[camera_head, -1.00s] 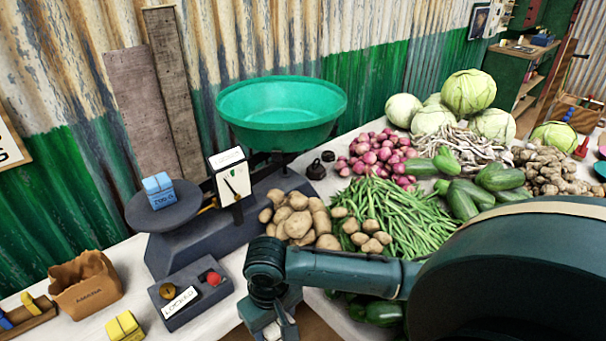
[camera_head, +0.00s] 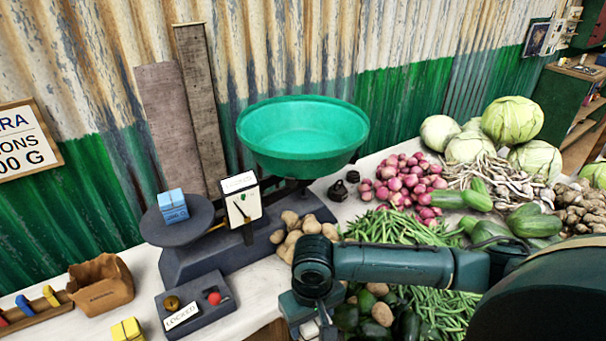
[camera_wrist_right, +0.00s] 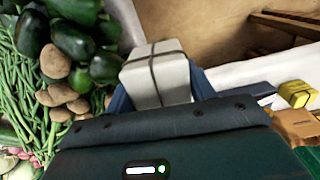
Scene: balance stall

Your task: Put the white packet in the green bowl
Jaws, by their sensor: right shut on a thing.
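The white packet (camera_wrist_right: 158,76), tied with a dark string, is between the fingers of my right gripper (camera_wrist_right: 160,92) in the right wrist view. The right gripper is shut on it. In the head view my right gripper (camera_head: 312,325) is at the bottom, in front of the table edge, with its fingers mostly cut off by the frame. The green bowl (camera_head: 303,155) sits on the far side of the scale and looks empty, well above and behind the gripper. My left gripper does not show.
The scale (camera_head: 200,255) has a blue packet (camera_head: 172,205) on its left plate. A control box with a "LOCKED" label (camera_head: 183,318), a yellow packet (camera_head: 128,330) and a brown bag (camera_head: 101,285) stand in front. Potatoes (camera_head: 300,228), onions (camera_head: 405,180) and green beans (camera_head: 400,227) crowd the right.

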